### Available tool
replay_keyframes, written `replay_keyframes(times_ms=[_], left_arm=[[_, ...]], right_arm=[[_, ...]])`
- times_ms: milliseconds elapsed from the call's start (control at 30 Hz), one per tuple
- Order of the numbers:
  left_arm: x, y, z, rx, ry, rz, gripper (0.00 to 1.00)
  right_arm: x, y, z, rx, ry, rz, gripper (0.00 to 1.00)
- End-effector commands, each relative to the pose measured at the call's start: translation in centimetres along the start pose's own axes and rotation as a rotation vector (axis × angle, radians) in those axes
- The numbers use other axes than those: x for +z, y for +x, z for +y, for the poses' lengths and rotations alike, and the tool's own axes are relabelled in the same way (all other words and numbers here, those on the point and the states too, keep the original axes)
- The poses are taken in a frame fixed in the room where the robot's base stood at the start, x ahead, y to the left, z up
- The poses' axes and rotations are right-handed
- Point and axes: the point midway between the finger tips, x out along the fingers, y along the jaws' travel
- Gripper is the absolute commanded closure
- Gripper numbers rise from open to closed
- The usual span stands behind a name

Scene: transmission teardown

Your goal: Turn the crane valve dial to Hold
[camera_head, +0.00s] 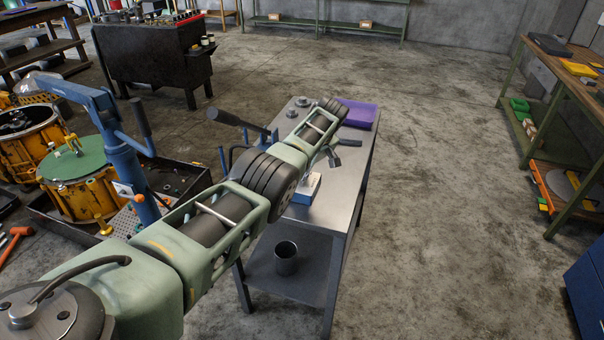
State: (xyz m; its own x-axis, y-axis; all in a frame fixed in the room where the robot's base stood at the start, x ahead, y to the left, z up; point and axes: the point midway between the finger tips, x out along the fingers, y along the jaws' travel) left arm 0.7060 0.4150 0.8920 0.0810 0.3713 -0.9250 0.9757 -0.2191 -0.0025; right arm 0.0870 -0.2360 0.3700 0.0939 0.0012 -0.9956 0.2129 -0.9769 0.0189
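The blue crane (130,172) stands at the left, with its boom reaching to the upper left and a dark-gripped handle at its side. A small white plate (122,188) shows low on its post; a valve dial and its setting cannot be made out. My green and grey arm (225,220) comes in from the lower left and crosses in front of the metal table. Its far ribbed end (334,108) is over the table, well to the right of the crane post. No gripper fingers can be made out on it. My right gripper is not in view.
The metal table (345,185) holds a purple item (358,115) and a white-blue block (307,188); a dark cup (286,258) is on its lower shelf. Yellow drums (85,195) stand beside the crane. A workbench (560,85) stands right. The floor between is clear.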

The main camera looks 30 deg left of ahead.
Motion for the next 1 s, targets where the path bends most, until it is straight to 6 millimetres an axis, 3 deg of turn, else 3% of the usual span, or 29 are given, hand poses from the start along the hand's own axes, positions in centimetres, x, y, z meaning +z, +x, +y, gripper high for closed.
replay_keyframes(times_ms=[33,333,367,500,1000], left_arm=[[-0.01,-0.53,0.67,0.021,-0.004,0.002,0.98],[-0.12,-0.63,0.70,0.022,-0.005,0.003,0.98],[-0.13,-0.63,0.69,0.022,-0.005,0.003,0.69],[-0.15,-0.58,0.61,0.019,-0.004,0.004,0.59],[-0.12,-0.28,0.24,0.008,-0.003,0.003,0.59]], right_arm=[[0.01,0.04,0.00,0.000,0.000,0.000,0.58],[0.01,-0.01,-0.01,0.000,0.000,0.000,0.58],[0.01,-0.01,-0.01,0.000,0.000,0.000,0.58],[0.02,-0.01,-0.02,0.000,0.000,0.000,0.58],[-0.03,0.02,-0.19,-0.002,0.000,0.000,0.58]])
